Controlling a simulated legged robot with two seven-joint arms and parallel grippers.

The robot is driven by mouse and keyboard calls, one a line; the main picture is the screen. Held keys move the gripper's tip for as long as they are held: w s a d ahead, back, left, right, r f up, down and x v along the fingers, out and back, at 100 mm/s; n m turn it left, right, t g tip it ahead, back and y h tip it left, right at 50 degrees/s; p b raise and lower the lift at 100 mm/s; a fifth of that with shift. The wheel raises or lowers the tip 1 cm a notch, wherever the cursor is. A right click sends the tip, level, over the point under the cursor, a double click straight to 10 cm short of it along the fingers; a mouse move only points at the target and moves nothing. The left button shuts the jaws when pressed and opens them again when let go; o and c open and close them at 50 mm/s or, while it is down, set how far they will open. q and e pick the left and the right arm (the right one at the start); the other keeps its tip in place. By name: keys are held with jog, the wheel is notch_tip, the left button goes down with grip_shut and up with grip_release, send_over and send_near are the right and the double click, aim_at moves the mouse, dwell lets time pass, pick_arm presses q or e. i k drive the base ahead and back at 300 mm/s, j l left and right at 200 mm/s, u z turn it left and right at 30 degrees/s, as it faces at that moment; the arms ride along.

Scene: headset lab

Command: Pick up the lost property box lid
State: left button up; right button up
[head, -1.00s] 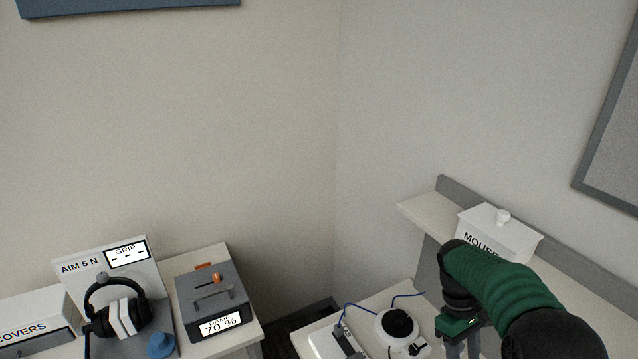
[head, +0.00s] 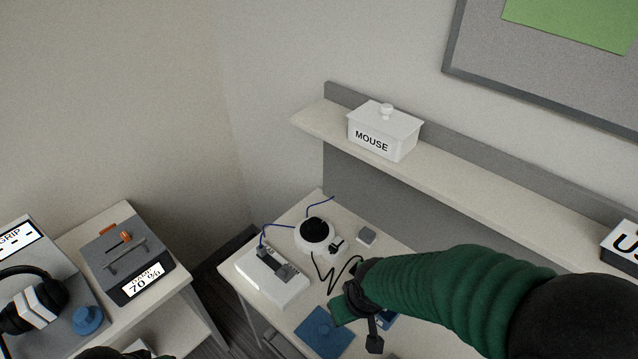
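No box labelled lost property can be made out. A white lidded box marked MOUSE (head: 382,138) stands on the wall shelf, its lid (head: 385,117) on top with a round knob. My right arm comes in from the right in a green sleeve. Its dark gripper (head: 366,325) hangs over the desk below the shelf, well below and apart from the white box. Its fingers are too unclear to tell open from shut. A dark and green bit of my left arm shows at the bottom left edge; its gripper is out of view.
The wall shelf (head: 470,182) is clear between the MOUSE box and a partly cut-off labelled box (head: 624,250). On the desk are a white round device (head: 316,243), a white cabled block (head: 270,279) and a blue square (head: 324,334).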

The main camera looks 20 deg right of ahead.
aim_at(318, 330)
jog(key=z, duration=1.3)
jog(key=k+j+u, duration=0.2)
jog(key=k+j, duration=0.05)
jog(key=j, duration=0.1)
